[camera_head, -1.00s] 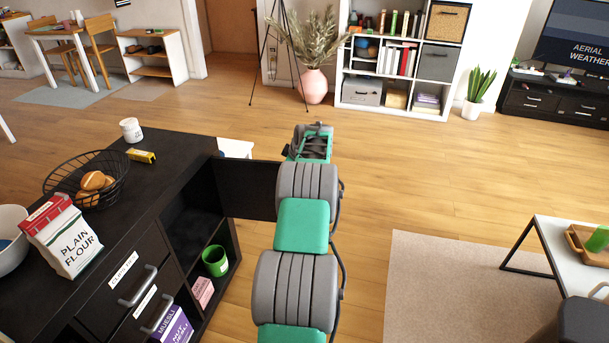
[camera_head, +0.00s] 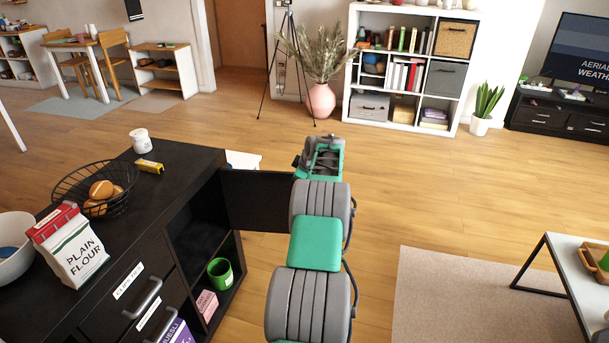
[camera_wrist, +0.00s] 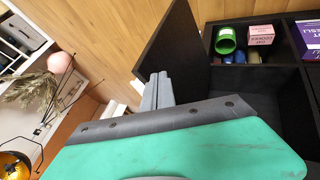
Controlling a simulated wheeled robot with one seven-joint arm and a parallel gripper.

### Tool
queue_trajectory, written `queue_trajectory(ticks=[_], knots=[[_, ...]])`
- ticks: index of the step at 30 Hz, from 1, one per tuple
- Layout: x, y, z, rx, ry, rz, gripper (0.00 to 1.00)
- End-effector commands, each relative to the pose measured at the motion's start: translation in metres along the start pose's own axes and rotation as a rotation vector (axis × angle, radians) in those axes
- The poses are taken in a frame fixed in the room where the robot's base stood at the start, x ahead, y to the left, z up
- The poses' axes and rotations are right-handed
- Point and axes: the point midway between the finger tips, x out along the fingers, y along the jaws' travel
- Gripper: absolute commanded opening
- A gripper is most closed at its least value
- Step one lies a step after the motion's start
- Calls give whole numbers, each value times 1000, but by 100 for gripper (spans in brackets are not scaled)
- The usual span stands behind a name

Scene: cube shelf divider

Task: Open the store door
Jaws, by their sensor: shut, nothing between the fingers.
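The store door is a flat black panel (camera_head: 258,201) standing swung out from the open side of the black cabinet (camera_head: 160,215). Its outer end goes behind my arm in the head view. In the wrist view the door (camera_wrist: 178,50) stands upright at the upper middle, with the open compartments to its right. My gripper (camera_wrist: 157,88) shows there as two grey fingers held together and empty. They are close beside the door's lower left part; I cannot tell whether they touch it. The fingers are hidden in the head view.
The open compartments hold a green mug (camera_head: 220,272) and a pink box (camera_head: 207,304). A flour bag (camera_head: 70,246), wire basket (camera_head: 88,205) and white jar (camera_head: 141,141) stand on the cabinet top. Wooden floor (camera_head: 430,190) right of my arm is clear.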

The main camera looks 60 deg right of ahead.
Motion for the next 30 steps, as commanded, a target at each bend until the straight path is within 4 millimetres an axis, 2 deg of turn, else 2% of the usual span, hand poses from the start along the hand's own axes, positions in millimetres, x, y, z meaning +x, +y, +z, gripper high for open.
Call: queue_trajectory(ticks=[5,6,9,12,15,22,23,26,29,30], knots=[[-13,-24,2,1,0,3,0],[-32,-18,0,1,0,6,0],[-61,-16,4,3,-2,6,0],[-85,-14,7,5,-3,5,0],[-101,-14,9,6,-3,4,0],[-114,-16,5,5,-2,-1,0],[-116,-18,-1,6,-1,-5,0],[-132,-36,-41,17,3,-32,0],[-162,-78,-104,47,2,-85,0],[-177,-100,-130,63,-3,-108,0]])
